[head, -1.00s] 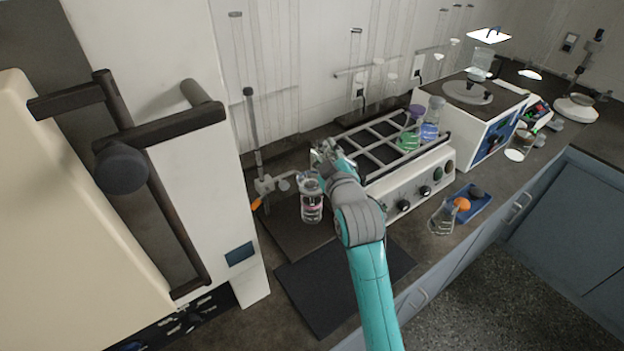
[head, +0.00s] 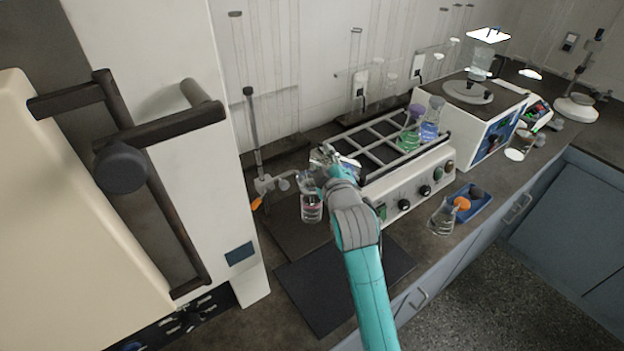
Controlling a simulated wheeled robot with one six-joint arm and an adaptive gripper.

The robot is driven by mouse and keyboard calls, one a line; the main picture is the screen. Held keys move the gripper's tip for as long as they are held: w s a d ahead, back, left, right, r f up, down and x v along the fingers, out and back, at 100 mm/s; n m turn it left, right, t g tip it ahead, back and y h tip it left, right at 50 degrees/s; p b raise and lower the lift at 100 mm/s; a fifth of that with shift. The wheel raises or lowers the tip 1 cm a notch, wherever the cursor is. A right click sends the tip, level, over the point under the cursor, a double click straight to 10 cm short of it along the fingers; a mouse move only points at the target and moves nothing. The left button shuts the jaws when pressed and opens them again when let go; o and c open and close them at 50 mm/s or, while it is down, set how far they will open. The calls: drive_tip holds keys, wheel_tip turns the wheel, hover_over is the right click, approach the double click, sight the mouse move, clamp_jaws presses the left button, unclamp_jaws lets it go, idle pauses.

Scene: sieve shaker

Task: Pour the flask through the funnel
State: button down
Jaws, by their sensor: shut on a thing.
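My gripper (head: 327,165) is at the ring stand, just above and behind the glass funnel (head: 310,183). It is shut on a clear glass flask (head: 320,156), which looks tilted; my wrist hides much of it, and I cannot tell whether liquid is flowing. The funnel sits in the ring of the stand (head: 252,140). Below it stands a clear glass vessel (head: 311,208) with some pink liquid on the dark mat.
A shaker (head: 440,170) with a rack holds a green flask (head: 410,137) and a blue flask (head: 430,128) on the right. An empty-looking flask (head: 443,218) stands beside a blue tray (head: 480,208). A tall white cabinet (head: 215,230) is close on the left. A dark mat (head: 320,295) is clear in front.

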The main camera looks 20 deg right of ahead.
drive_tip(key=shift+r+n, duration=0.3)
drive_tip(key=shift+n, duration=0.6)
idle(0.4)
drive_tip(key=shift+f+n+h, duration=0.5)
drive_tip(key=shift+f+n, duration=0.5)
drive_tip(key=shift+n, duration=0.6)
idle(0.7)
drive_tip(key=shift+a+r+n+g, duration=0.3)
drive_tip(key=shift+n, duration=0.7)
idle(3.4)
